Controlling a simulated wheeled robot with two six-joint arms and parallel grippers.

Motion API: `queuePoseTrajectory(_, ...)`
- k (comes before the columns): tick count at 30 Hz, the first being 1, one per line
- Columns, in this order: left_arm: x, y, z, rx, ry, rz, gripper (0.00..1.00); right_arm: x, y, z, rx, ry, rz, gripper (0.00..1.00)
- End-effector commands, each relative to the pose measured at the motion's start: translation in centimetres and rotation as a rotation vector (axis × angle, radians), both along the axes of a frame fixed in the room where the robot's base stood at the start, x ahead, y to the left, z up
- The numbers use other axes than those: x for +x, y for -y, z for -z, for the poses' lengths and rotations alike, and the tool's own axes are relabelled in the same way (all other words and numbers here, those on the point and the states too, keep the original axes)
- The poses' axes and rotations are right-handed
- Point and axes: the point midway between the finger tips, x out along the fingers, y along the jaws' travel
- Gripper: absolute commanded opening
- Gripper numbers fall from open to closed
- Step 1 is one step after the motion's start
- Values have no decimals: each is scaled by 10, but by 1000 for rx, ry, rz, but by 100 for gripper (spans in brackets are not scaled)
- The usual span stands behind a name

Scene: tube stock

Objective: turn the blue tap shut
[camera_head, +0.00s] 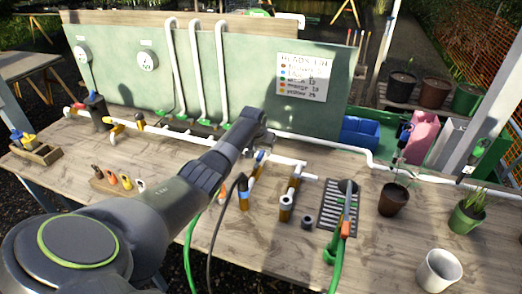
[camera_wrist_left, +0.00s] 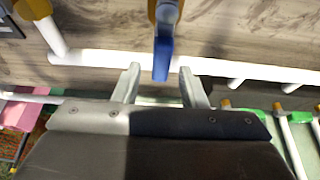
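The blue tap lever (camera_wrist_left: 163,55) hangs from an orange-brown fitting at the top of the left wrist view. In the head view a blue tap (camera_head: 260,156) shows just below the end of my left arm, on the white pipework. My left gripper (camera_wrist_left: 159,72) is open, with one pale finger on each side of the lever and a gap showing on both sides. In the head view my left gripper (camera_head: 264,138) is seen from behind, and its fingertips are mostly hidden. My right gripper is not in view.
The wooden bench (camera_head: 300,260) carries white pipes, hoses and a black drain grate (camera_head: 338,206). Pots stand at the right, including a white cup (camera_head: 438,271). A green panel with a sign (camera_head: 299,78) rises behind. A small board with coloured pegs (camera_head: 118,182) lies left of the arm.

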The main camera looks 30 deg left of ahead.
Motion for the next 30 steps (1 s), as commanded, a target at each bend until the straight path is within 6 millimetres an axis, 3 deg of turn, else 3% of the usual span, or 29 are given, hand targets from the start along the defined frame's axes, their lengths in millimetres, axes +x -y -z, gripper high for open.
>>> queuePoseTrajectory(5, 0, 0, 0, 0, 0, 0, 38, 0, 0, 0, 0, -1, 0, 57)
queuePoseTrajectory(14, 0, 0, 0, 0, 0, 0, 0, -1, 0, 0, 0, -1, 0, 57)
queuePoseTrajectory(30, 0, 3, 0, 0, -1, 57, 0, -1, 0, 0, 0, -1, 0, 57)
